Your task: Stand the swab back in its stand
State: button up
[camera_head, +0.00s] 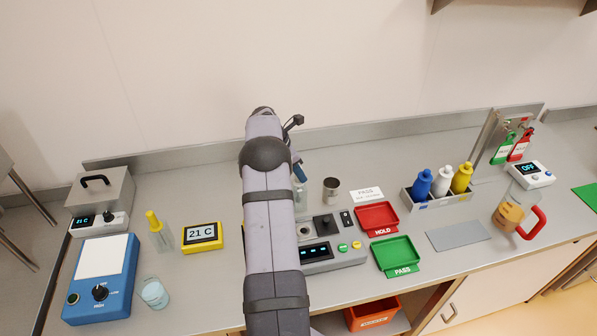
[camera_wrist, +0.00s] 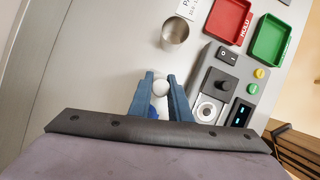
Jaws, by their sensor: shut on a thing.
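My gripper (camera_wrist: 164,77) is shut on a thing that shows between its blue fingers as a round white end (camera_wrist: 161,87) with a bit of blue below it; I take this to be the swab. In the head view my arm hides most of the gripper, and only a blue finger (camera_head: 299,172) shows at its right side. A small open metal cup (camera_wrist: 175,33) stands empty on the bench beyond the fingertips, apart from them; it also shows in the head view (camera_head: 331,189). I cannot tell whether this cup is the swab's stand.
A control box (camera_head: 328,252) with a black knob stands right of my arm, beside the red HOLD tray (camera_head: 377,217) and green PASS tray (camera_head: 396,256). A bottle rack (camera_head: 437,202) and red-handled jug (camera_head: 515,210) stand further right. A yellow display (camera_head: 202,237) and blue device (camera_head: 101,278) stand left.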

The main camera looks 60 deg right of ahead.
jog(key=shift+f, duration=0.7)
jog(key=o, duration=1)
jog(key=shift+o, duration=0.5)
jog(key=o, duration=0.5)
